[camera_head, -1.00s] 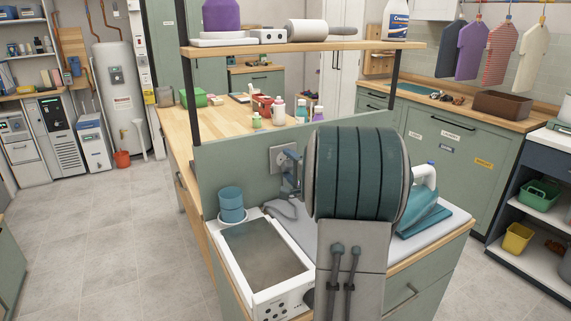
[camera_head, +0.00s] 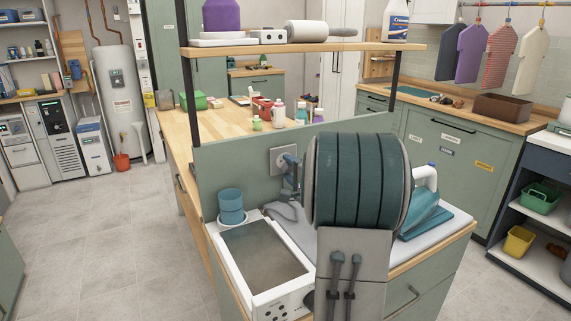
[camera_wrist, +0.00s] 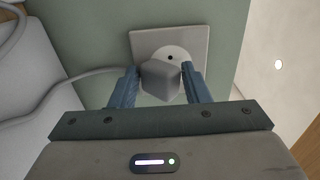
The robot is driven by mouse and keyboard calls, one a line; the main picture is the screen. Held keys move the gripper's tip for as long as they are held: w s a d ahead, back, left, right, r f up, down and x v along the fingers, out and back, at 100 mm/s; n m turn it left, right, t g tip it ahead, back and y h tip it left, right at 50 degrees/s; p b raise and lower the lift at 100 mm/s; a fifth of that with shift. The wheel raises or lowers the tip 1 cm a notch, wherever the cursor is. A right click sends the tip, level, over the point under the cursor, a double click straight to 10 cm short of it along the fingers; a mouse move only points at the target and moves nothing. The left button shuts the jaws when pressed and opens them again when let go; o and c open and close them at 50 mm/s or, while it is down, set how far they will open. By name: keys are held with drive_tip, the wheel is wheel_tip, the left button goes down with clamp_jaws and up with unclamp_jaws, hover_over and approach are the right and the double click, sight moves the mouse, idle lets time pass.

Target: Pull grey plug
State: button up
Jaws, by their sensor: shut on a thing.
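The grey plug (camera_wrist: 160,79) sits between the two blue fingers of my gripper (camera_wrist: 161,84) in the wrist view. The gripper is shut on it. I cannot tell whether the plug's pins are in the socket. A grey cord (camera_wrist: 72,83) runs off to the left. In the head view my gripper (camera_head: 284,172) is at the socket (camera_head: 276,160), and my arm hides much of it; the plug is hidden there.
A teal iron (camera_head: 424,218) rests on the pale board (camera_head: 455,217) at the right. A wooden shelf (camera_head: 270,48) runs above the panel.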

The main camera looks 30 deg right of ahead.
drive_tip(key=shift+s+r, duration=0.15)
drive_tip(key=shift+s+a+b, duration=0.15)
drive_tip(key=shift+s+b, duration=1.15)
drive_tip(key=shift+s, duration=1.5)
wheel_tip(320, 180, up, 11)
drive_tip(key=p, duration=1.1)
hover_over(291, 169)
drive_tip(key=s, duration=0.5)
drive_tip(key=shift+s+a, duration=0.15)
drive_tip(key=shift+s, duration=0.05)
drive_tip(key=o, duration=1.3)
drive_tip(key=shift+o, duration=0.2)
